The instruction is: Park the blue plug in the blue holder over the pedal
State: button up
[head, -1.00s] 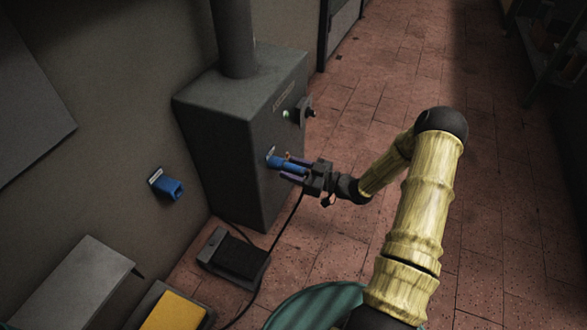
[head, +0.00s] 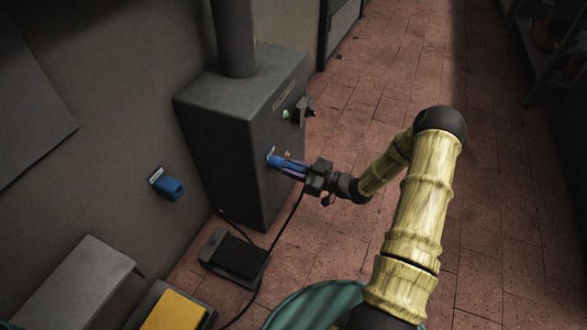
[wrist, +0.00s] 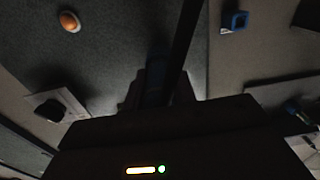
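The blue plug (head: 275,160) is at the side face of the grey machine, seated in or against it; I cannot tell how deep. My gripper (head: 293,168) reaches it from the right, its fingers closed around the plug's body. In the wrist view the plug (wrist: 157,75) is dim and mostly hidden in shadow. The blue holder (head: 169,187) is fixed to the wall left of the machine, with nothing seen in it. It also shows in the wrist view (wrist: 234,22) as a square opening. The black pedal (head: 238,256) lies on the floor below the holder.
A black cable (head: 286,222) runs near the pedal. A grey bench (head: 75,285) and yellow-topped box (head: 176,312) stand lower left. Floor to the right is clear.

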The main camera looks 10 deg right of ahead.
aim_at(305, 173)
grip_shut()
jog(key=shift+p+v, duration=0.8)
jog(key=shift+v, duration=2.2)
jog(key=shift+s, duration=0.1)
jog(key=s+a+r+p, duration=0.1)
jog(key=s+a+p, duration=0.2)
jog(key=s+a, duration=0.3)
jog(key=s+a+r+p, duration=0.1)
jog(key=s+a+p, duration=0.3)
jog(key=s+a, duration=0.3)
jog(key=shift+s, duration=2.3)
jog(key=shift+w+a, duration=0.1)
